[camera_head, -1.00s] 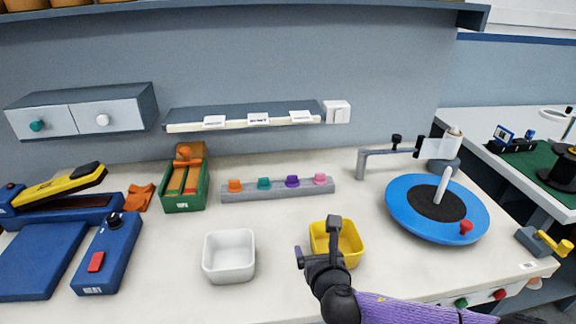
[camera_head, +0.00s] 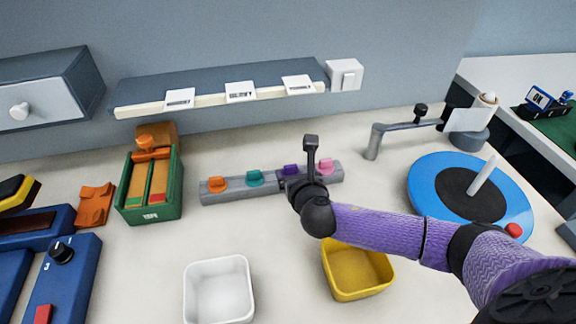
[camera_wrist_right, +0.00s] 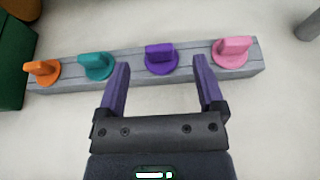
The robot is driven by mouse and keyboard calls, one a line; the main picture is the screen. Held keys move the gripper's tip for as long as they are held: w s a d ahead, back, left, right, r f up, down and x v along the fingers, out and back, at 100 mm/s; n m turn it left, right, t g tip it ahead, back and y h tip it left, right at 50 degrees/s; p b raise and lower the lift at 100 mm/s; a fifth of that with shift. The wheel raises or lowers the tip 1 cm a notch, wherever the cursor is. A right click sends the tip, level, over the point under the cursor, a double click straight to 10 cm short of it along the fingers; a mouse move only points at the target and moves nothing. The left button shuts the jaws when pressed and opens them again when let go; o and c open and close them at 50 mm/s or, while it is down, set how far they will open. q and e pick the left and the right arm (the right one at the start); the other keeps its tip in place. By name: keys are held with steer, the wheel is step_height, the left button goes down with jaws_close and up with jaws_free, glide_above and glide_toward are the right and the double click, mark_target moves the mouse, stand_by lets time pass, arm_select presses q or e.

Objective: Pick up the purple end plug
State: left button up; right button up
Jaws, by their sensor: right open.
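The purple end plug (camera_head: 291,169) sits in a grey rack (camera_head: 229,196), between the teal plug (camera_head: 255,177) and the pink plug (camera_head: 325,167). My right gripper (camera_head: 298,167) is at the rack in the head view and partly covers the purple plug's surroundings. In the right wrist view my right gripper (camera_wrist_right: 161,78) is open and empty. The purple plug (camera_wrist_right: 161,58) appears just beyond and between its two fingertips, apart from both. An orange plug (camera_head: 218,184) sits at the rack's left end. My left gripper is not in view.
A white bin (camera_head: 218,292) and a yellow bin (camera_head: 357,270) stand in front of the rack. A green box (camera_head: 150,187) is to the left. A blue turntable (camera_head: 428,190) is to the right. A shelf (camera_head: 215,84) hangs above.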

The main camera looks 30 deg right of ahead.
mark_target(291, 168)
steer(key=b+x, duration=0.2)
steer(key=x, duration=0.1)
steer(key=f+b+x, duration=0.1)
steer(key=x, duration=0.3)
steer(key=shift+s+a+b, duration=0.1)
steer(key=shift+a+b, duration=0.05)
steer(key=shift+b, duration=0.2)
steer(key=shift+r, duration=0.2)
steer(key=shift+c, duration=0.5)
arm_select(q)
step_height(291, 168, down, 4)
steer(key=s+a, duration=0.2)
arm_select(e)
steer(key=c, duration=0.7)
jaws_close()
steer(key=shift+r+p, duration=0.35)
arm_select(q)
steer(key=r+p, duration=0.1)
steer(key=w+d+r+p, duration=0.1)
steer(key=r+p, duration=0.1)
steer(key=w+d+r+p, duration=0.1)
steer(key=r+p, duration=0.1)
arm_select(e)
step_height(291, 168, up, 9)
steer(key=shift+r, duration=0.2)
